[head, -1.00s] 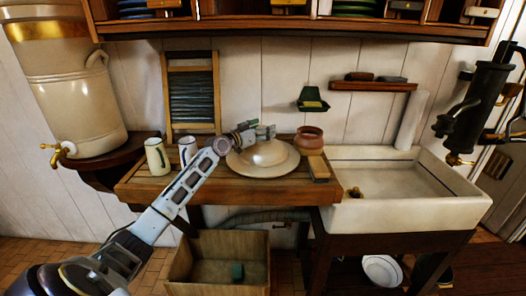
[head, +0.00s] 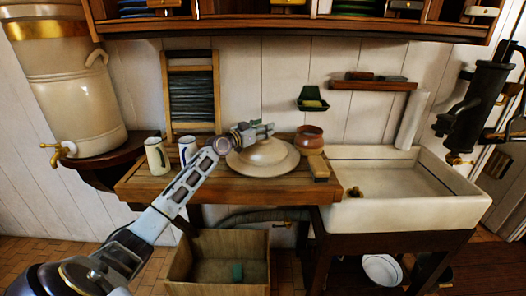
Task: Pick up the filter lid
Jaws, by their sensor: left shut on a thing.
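The filter lid (head: 262,160), a wide, round cream dome with a broad rim, is at the middle of the wooden draining board. My left gripper (head: 264,129) is above the lid's top, shut on it; the fingers hide the grip point. I cannot tell whether the lid's rim touches the board. My right gripper is not in view.
Two pale mugs (head: 157,156) stand left of the lid. A brown pot (head: 309,137) and a wood-backed brush (head: 319,168) are close on its right. The white sink (head: 400,200) is further right. The big cream water filter (head: 75,95) stands on a shelf at the left.

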